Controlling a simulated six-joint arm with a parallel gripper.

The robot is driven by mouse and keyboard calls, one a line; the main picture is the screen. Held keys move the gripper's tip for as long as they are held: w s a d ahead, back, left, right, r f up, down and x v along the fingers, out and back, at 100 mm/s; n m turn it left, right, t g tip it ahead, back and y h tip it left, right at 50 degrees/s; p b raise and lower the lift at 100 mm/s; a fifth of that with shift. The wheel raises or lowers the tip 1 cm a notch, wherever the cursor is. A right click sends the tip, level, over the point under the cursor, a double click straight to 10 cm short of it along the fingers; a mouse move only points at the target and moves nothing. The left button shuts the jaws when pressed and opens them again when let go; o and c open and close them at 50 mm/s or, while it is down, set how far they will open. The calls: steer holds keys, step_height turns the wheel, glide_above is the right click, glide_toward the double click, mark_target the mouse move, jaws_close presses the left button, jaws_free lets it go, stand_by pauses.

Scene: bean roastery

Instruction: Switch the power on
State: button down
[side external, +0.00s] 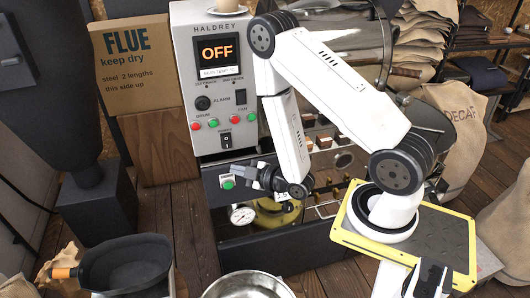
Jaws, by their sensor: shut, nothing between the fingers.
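The grey control box (208,85) marked HALDREY stands at centre-left. Its display (218,52) reads OFF in orange.
A gauge (242,214), a metal bowl (248,287) and a dark scoop (125,262) are lower down.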

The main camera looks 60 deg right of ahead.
mark_target(224, 148)
steer(key=w+d+f, duration=0.1)
steer(key=w+d, duration=0.5)
stand_by(0.8)
steer(key=shift+w+d+f, duration=0.15)
steer(key=shift+w+d, duration=0.35)
steer(key=shift+w, duration=0.05)
stand_by(2.7)
steer(key=shift+w+d, duration=0.25)
steer(key=shift+d, duration=0.05)
stand_by(0.7)
steer(key=shift+s, duration=0.1)
steer(key=shift+s+a+r, duration=0.2)
steer(key=shift+s+a, duration=0.2)
steer(key=shift+a, duration=0.1)
steer(key=shift+s+a, duration=0.1)
steer(key=shift+s+a+r, duration=0.15)
steer(key=shift+s+a, duration=0.7)
steer(key=shift+a, duration=0.05)
steer(key=shift+s+a+r, duration=0.1)
steer(key=shift+s+a, duration=0.75)
